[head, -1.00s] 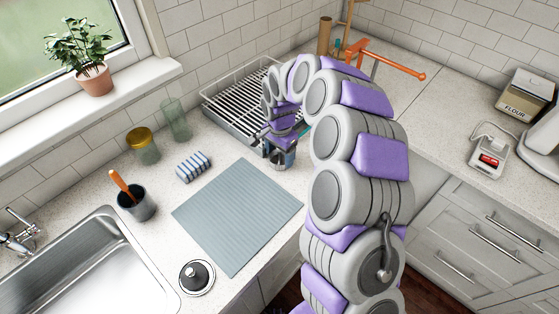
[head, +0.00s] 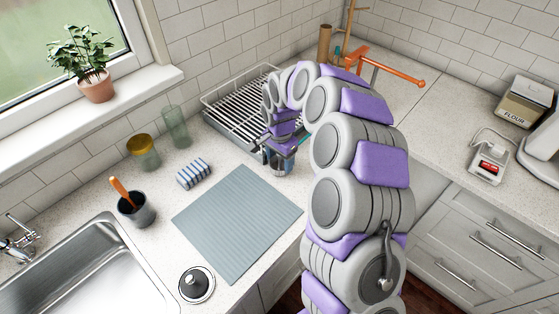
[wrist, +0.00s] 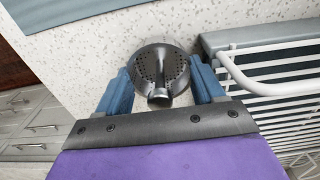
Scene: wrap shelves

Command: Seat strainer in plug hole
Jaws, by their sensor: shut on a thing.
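A round grey metal strainer (wrist: 160,68) with small holes and a central stem shows in the wrist view. The blue fingers of my gripper (wrist: 162,88) are on its two sides, shut on it. In the head view my gripper (head: 283,148) is over the counter in front of the dish rack, with the strainer (head: 280,165) at its tip, partly hidden by the fingers. The steel sink (head: 95,275) is at the lower left of the head view, cut off by the frame. Its plug hole is not visible.
A grey-blue mat (head: 238,222) lies between my gripper and the sink. The wire dish rack (head: 235,105) is close behind my gripper.

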